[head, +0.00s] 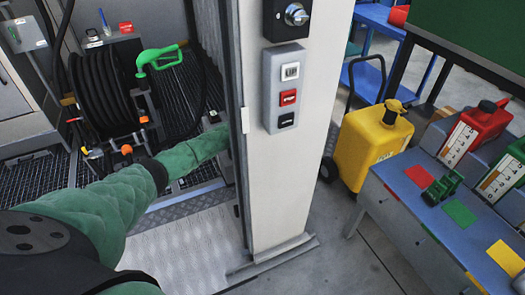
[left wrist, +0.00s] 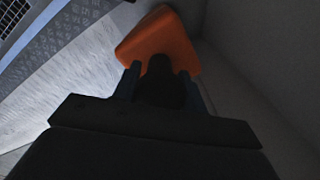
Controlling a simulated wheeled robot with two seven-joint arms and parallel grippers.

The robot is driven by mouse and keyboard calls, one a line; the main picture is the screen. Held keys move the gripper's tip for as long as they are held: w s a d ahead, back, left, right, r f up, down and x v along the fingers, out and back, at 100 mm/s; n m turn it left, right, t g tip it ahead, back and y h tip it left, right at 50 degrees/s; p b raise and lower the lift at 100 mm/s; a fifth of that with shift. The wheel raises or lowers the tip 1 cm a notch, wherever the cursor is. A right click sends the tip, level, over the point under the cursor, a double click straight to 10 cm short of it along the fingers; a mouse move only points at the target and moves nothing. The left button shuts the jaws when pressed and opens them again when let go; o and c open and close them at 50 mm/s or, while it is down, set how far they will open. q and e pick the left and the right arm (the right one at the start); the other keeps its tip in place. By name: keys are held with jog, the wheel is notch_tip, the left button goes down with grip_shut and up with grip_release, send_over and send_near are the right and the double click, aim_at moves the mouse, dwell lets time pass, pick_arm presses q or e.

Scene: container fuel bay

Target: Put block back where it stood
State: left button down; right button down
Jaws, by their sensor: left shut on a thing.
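The orange block (left wrist: 160,38) shows in the left wrist view, with a broad face and rounded corners. My left gripper (left wrist: 160,78) is shut on it, with the fingers at the block's near edge. Beyond the block is a dark grey upright surface; I cannot tell whether they touch. In the head view my green-sleeved left arm reaches into the bay and passes behind the white post (head: 285,165). The left gripper and the block are hidden there. My right gripper is in neither view.
The post carries a button panel (head: 287,88). A black hose reel (head: 105,90) with a green nozzle (head: 158,60) stands at the left. A yellow fuel can (head: 368,145) stands right of the post. Light metal floor (head: 185,240) is clear.

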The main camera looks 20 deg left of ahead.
pick_arm(q)
jog(key=shift+f, duration=0.45)
jog(key=c, duration=0.7)
grip_release()
jog(key=shift+r, duration=3.85)
